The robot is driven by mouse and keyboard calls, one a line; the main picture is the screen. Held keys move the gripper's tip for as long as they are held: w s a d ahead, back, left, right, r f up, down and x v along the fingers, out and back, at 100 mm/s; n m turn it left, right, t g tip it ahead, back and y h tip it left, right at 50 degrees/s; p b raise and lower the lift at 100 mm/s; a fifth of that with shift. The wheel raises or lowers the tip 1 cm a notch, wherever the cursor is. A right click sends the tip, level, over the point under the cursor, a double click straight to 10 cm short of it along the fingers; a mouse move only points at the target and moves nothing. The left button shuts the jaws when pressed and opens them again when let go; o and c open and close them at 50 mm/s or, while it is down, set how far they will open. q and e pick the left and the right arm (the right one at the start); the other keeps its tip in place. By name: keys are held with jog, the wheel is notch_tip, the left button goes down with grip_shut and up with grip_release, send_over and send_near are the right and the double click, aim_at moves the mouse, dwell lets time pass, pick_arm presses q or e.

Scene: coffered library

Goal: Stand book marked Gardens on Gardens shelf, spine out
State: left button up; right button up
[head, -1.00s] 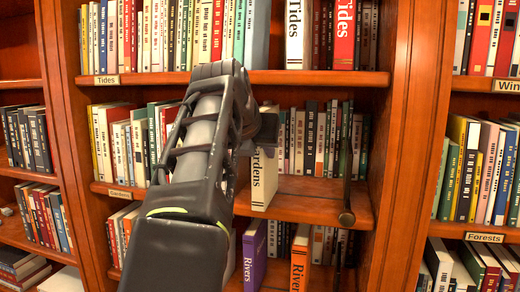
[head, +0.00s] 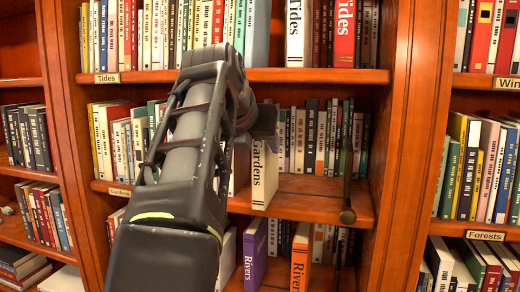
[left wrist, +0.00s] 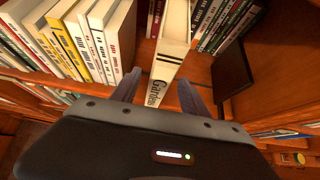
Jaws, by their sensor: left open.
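The cream book marked Gardens (head: 264,176) stands upright on the Gardens shelf (head: 310,206), its lettered spine facing out. The shelf's Gardens label (head: 121,191) is partly hidden by my arm. My left gripper (head: 262,122) is in front of the book's upper part in the head view. In the left wrist view the open fingers (left wrist: 158,92) lie on either side of the book's spine (left wrist: 163,76), with gaps visible. I cannot tell how deep the fingers reach along the book. My right gripper is not in view.
A row of books (head: 310,135) fills the back of this shelf. A dark upright bookend (head: 347,185) stands to the right, with bare board between it and the Gardens book. The Tides shelf (head: 320,76) is above. Rivers books (head: 255,250) stand below.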

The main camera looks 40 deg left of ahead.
pick_arm(q)
jog(key=v, duration=0.5)
dwell(0.5)
